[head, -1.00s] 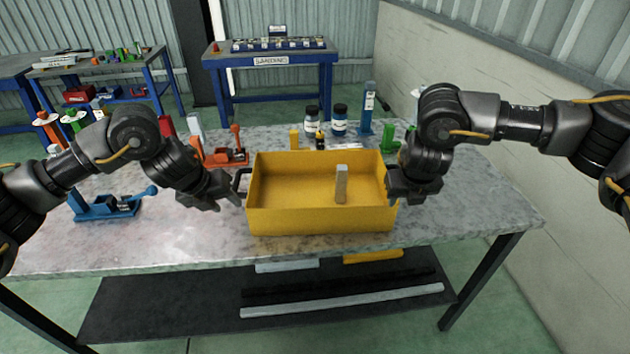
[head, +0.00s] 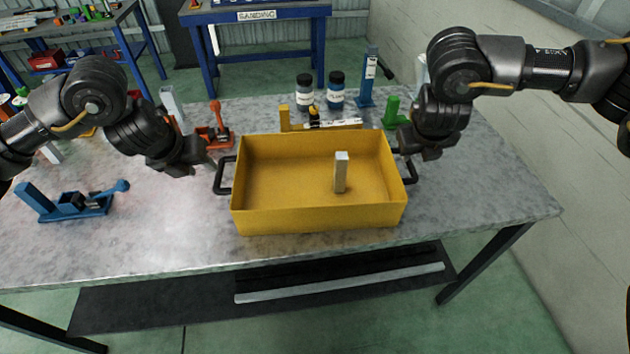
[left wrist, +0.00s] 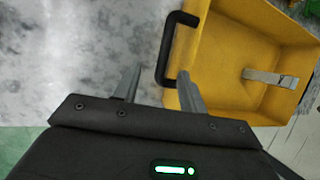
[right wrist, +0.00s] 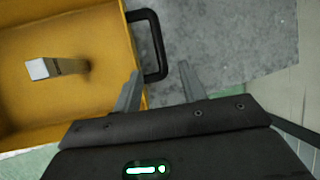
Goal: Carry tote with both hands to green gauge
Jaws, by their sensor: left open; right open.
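The yellow tote (head: 318,219) sits on the grey table with a grey block (head: 341,172) standing inside it. Its left black handle (head: 220,178) and right black handle (head: 411,170) are both free. My left gripper (head: 212,170) is open and apart from the left handle, to its left and above; the left wrist view (left wrist: 158,88) shows its fingers near that handle. My right gripper (head: 430,152) is open above the right handle; in the right wrist view (right wrist: 160,85) the handle lies just beyond its fingers. A green gauge (head: 394,115) stands behind the tote at right.
Two jars (head: 336,92), a blue upright piece (head: 368,80) and a yellow gauge with a marker (head: 315,122) stand behind the tote. Orange (head: 214,130) and blue (head: 75,204) clamps lie to the left. The table right of the tote is clear.

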